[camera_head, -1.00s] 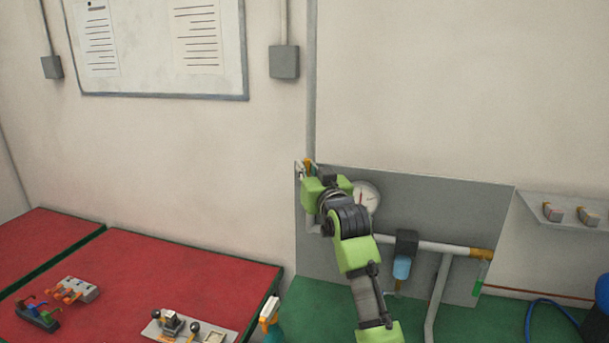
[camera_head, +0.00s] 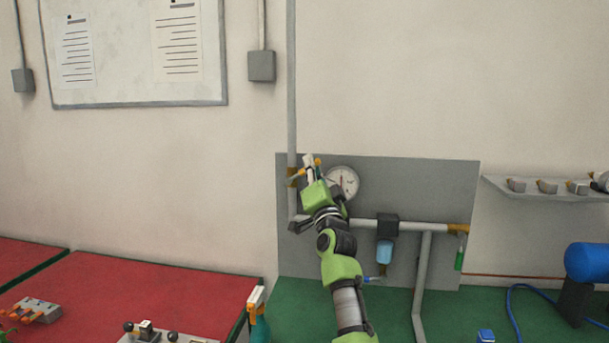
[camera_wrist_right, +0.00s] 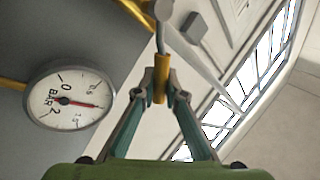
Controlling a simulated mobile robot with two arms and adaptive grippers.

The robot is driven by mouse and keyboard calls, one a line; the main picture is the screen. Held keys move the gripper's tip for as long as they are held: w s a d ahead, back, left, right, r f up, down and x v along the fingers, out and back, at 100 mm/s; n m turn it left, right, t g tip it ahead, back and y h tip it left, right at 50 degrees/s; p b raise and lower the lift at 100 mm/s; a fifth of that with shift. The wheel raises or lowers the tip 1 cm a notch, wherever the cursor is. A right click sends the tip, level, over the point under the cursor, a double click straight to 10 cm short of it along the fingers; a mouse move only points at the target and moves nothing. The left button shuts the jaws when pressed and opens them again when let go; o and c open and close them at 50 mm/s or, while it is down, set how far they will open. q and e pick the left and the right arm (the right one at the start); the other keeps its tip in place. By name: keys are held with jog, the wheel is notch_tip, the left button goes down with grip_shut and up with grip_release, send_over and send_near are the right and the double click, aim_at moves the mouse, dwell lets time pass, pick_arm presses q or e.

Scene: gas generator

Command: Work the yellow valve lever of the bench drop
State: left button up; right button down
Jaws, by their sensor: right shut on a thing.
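The yellow valve lever (camera_wrist_right: 161,79) lies between the two fingertips of my right gripper (camera_wrist_right: 159,88) in the right wrist view. The fingers are closed on its end, and a grey stem runs on from it toward the top. In the head view my right gripper (camera_head: 311,171) is at the upper left of the grey panel, beside the vertical pipe (camera_head: 292,120). A brass-coloured valve body (camera_head: 292,178) on that pipe shows just left of the gripper. Only a small yellow tip of the lever (camera_head: 318,162) shows there. My left gripper is not in view.
A round pressure gauge (camera_head: 342,182) sits close right of my gripper; its dial also shows in the wrist view (camera_wrist_right: 70,95). A horizontal pipe (camera_head: 420,226) with a blue-bowled filter (camera_head: 385,251) crosses the panel (camera_head: 440,185). Red benches (camera_head: 150,290) stand at the left.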

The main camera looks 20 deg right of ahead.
jog(key=shift+s+d+f+m+g+h+b, duration=0.3)
jog(key=shift+f+m+h+b, duration=0.55)
jog(key=shift+m+h+b, duration=0.95)
jog(key=shift+d+f+m+g+h+b, duration=0.15)
jog(key=shift+f+m+g+h+b, duration=0.6)
jog(key=shift+m, duration=1.7)
jog(key=shift+s+d+f+m+g+h+b, duration=0.1)
jog(key=shift+s+d+f+m+h+b, duration=0.1)
jog(key=shift+f+m+h+b, duration=1.35)
jog(key=shift+r+m+h+p, duration=0.35)
jog(key=shift+r+m+h, duration=0.25)
jog(key=shift+m, duration=0.1)
